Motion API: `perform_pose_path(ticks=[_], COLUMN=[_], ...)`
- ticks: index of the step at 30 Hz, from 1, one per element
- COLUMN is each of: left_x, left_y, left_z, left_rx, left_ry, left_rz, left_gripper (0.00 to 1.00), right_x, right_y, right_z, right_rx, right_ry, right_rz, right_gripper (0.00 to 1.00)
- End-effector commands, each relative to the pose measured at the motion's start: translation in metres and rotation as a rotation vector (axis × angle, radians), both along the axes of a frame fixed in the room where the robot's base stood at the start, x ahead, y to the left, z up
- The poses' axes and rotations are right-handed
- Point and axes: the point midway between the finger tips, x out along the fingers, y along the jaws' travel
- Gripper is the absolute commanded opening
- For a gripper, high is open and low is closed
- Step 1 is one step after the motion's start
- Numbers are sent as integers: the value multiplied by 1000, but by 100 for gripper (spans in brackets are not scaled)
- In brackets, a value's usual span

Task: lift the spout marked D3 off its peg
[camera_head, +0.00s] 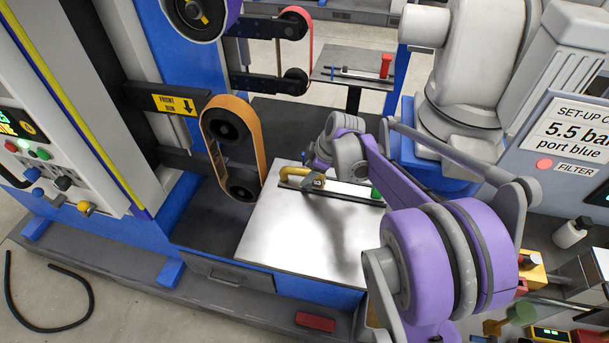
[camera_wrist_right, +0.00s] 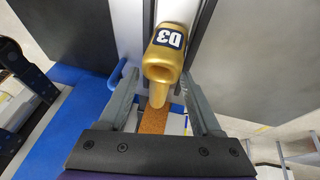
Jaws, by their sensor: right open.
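The gold spout (camera_head: 296,172) marked D3 sits at the left end of a dark rail on the pale metal plate (camera_head: 270,230). In the right wrist view the D3 spout (camera_wrist_right: 163,62) fills the upper middle, with its label and open round mouth facing the camera. My right gripper (camera_wrist_right: 160,88) is open, with one grey finger on each side of the spout's lower part; I cannot tell whether they touch it. In the head view the right gripper (camera_head: 309,157) is small and partly hidden at the spout. The peg is hidden. My left gripper is not in view.
A green piece (camera_head: 376,193) stands at the rail's right end. An orange belt loop (camera_head: 218,140) rises just left of the plate. A farther stand (camera_head: 352,66) holds a red block (camera_head: 386,64). The plate's front is clear.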

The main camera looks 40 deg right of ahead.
Motion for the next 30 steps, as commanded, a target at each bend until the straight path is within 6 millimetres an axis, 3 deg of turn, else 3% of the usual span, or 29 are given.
perform_pose_path(ticks=[3, 9, 20, 30], left_x=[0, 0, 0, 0], left_y=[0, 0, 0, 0], left_z=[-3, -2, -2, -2], left_rx=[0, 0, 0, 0], left_ry=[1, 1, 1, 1], left_rz=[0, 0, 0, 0], left_gripper=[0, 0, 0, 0], right_x=[4, 4, 4, 4], right_y=[2, 1, 1, 1], right_z=[-10, -10, -9, -10], right_rx=[0, 0, 0, -1], right_ry=[1, 0, 0, 1], right_rz=[1, 0, 0, 0], right_gripper=[66, 64, 0, 0])
